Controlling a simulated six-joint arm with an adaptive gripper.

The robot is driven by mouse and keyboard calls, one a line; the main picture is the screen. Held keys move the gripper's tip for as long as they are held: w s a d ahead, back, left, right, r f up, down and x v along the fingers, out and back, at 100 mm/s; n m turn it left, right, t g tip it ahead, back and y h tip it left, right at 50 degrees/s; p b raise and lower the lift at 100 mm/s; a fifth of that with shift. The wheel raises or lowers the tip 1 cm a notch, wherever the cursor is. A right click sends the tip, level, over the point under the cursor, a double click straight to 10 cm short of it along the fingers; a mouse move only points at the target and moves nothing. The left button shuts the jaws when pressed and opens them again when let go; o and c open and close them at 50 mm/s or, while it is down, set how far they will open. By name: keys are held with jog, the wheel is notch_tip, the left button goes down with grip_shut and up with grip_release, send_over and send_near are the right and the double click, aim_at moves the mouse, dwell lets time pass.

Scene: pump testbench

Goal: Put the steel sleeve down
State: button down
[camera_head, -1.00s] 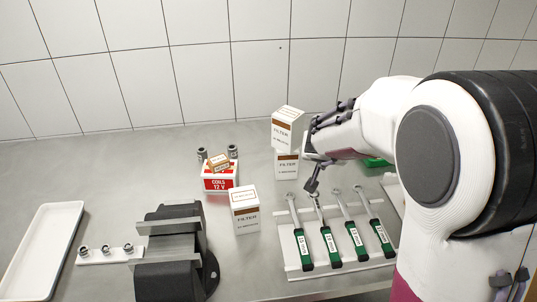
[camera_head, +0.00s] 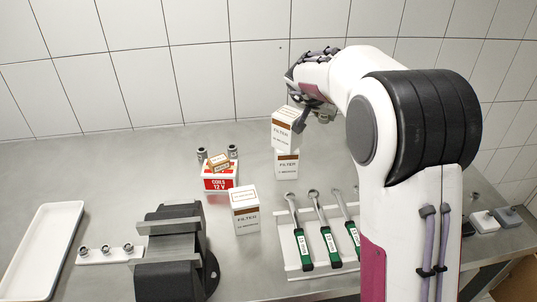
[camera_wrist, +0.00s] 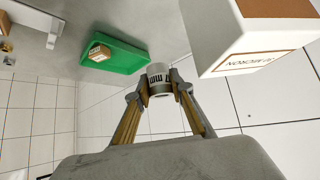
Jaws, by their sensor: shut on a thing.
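The steel sleeve (camera_wrist: 159,82) is a short grey metal cylinder with dark markings, in the wrist view. My gripper (camera_wrist: 159,92) is shut on it, with one finger on each side. In the head view my gripper (camera_head: 314,116) is raised beside the upper filter box of the stack, and the held sleeve cannot be made out there. A green bin (camera_wrist: 128,60) with a small brown-and-white box (camera_wrist: 99,52) in it shows beyond the sleeve in the wrist view. My arm hides the bin in the head view.
Filter boxes stand stacked (camera_head: 287,165) close to my gripper, with another (camera_head: 245,212) in front. Two grey cylinders (camera_head: 233,151) stand behind a red-and-white coils box (camera_head: 219,183). Wrenches (camera_head: 327,240), a vise (camera_head: 175,250) and a white tray (camera_head: 42,250) occupy the bench.

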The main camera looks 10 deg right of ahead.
jog(key=shift+w+a+r+m+g+h, duration=0.75)
jog(key=shift+w+r+m, duration=0.8)
jog(key=shift+w, duration=2.85)
jog(key=a+f, duration=0.4)
jog(key=a, duration=0.2)
jog(key=a+f+m+g, duration=0.1)
jog(key=a+f, duration=0.3)
jog(key=a, duration=0.3)
jog(key=shift+w+h, duration=0.15)
jog(key=shift+h, duration=0.3)
jog(key=shift+a+m, duration=0.1)
jog(key=shift+m, duration=0.15)
jog(key=shift+f, duration=3.1)
jog(key=shift+f, duration=1.85)
